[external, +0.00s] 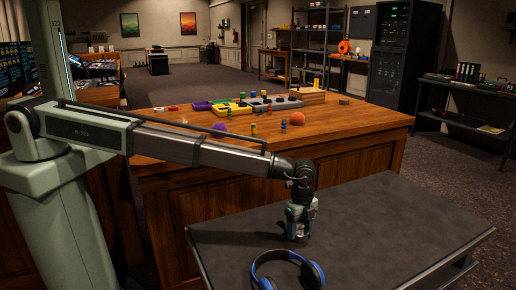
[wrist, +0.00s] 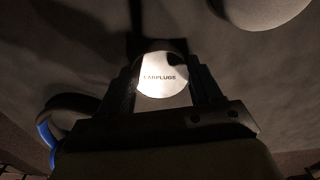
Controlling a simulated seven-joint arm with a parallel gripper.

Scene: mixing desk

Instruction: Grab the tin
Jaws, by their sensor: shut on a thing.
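The tin (wrist: 163,82) shows in the wrist view as a round, pale lid printed "EARPLUGS". It sits between the two fingers of my gripper (wrist: 163,90), which are shut on its sides. In the external view my gripper (external: 299,232) points down at the dark grey side table (external: 400,220), close to its top. The tin is hard to make out there, being small and mostly hidden by the fingers. I cannot tell whether it touches the table.
Blue and black headphones (external: 288,268) lie on the side table just in front of my gripper. A wooden desk (external: 340,135) behind holds colored trays, an orange ball (external: 297,118), a purple ball (external: 219,128) and small figures. The right part of the side table is clear.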

